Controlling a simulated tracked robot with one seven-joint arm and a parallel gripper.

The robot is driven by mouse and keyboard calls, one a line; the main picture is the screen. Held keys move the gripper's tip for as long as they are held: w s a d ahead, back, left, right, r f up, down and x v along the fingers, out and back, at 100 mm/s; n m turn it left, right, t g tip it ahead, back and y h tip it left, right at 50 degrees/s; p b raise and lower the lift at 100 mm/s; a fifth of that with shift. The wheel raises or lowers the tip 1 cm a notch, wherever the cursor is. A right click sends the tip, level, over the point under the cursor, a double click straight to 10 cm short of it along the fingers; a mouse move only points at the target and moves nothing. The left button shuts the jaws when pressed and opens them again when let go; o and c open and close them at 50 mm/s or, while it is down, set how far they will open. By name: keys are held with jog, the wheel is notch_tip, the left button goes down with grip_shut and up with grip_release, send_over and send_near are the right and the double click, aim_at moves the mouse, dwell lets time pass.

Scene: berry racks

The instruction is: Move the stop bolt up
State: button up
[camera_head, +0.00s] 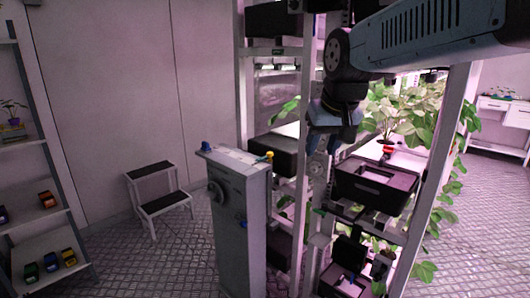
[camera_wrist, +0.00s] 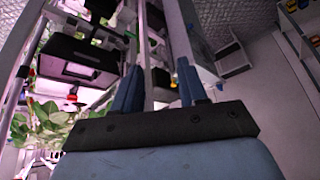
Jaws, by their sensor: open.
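My gripper (camera_head: 323,146) points down, open, in front of the rack's upright post (camera_head: 303,130). In the wrist view, its two blue fingers (camera_wrist: 157,84) stand apart, with nothing held between them. The post runs between them in that view, behind the fingers. I cannot single out the stop bolt for sure. A small round pale fitting (camera_head: 316,168) sits by the post just below my gripper. A small blue-green piece (camera_head: 319,211) shows lower on the rack.
The grey cabinet (camera_head: 238,210) with a round handwheel stands left of the rack. Black crates (camera_head: 377,184) and leafy plants (camera_head: 400,108) fill the rack on the right. A step stool (camera_head: 158,193) and a shelf with toy cars (camera_head: 40,245) are further left. Floor between them is clear.

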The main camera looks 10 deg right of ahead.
jog(key=w+r, duration=0.3)
jog(key=w, duration=1)
jog(key=m+g, duration=0.1)
send_over(270, 153)
jog(key=s, duration=0.5)
notch_tip(270, 153, down, 14)
jog(key=r, duration=0.1)
jog(key=shift+h, duration=0.3)
jog(key=x, duration=1.3)
jog(key=shift+w+a+f, duration=0.1)
jog(key=shift+a+f, duration=0.25)
jog(key=shift+f, duration=0.05)
jog(key=shift+c, duration=0.4)
grip_shut()
